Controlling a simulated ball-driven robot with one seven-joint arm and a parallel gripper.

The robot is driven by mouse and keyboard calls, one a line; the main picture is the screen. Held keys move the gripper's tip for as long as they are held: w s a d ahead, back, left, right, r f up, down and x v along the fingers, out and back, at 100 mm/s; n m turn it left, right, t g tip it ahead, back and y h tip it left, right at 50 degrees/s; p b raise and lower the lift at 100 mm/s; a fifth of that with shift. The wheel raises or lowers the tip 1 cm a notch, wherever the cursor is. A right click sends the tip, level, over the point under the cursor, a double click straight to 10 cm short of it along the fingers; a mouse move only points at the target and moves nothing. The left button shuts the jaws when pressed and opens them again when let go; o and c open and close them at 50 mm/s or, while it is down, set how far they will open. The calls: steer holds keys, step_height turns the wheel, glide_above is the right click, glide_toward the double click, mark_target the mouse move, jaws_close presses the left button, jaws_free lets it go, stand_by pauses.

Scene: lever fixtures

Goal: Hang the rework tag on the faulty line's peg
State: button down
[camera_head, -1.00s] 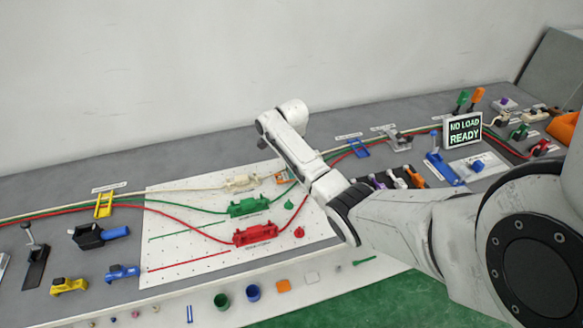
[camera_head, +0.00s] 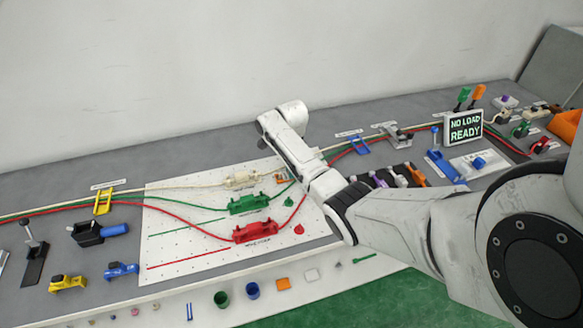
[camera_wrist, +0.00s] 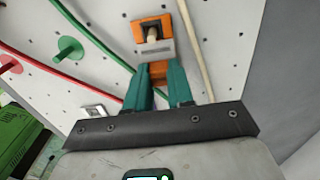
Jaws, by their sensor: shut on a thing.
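The rework tag (camera_wrist: 158,70) is orange with a pale band. My gripper (camera_wrist: 158,82), with green fingers, is shut on its near end in the wrist view. The tag's far end has a dark opening, and a cream peg (camera_wrist: 153,36) shows inside it. I cannot tell how far the peg passes through. The tag (camera_head: 283,178) is small beside my arm in the head view, near the cream line (camera_head: 210,186). A green peg (camera_wrist: 66,48) and a red peg (camera_wrist: 8,64) stand bare to the left.
The white perforated board (camera_head: 180,255) carries cream, green and red lines with a cream (camera_head: 241,180), green (camera_head: 248,205) and red connector (camera_head: 255,232). A sign (camera_head: 463,129) reads "NO LOAD READY". Lever fixtures stand on both sides. A cream cable (camera_wrist: 193,45) runs close right of the tag.

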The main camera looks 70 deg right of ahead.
steer(key=shift+c, duration=2.2)
jaws_free()
steer(key=shift+r+p, duration=3.4)
steer(key=shift+r, duration=0.1)
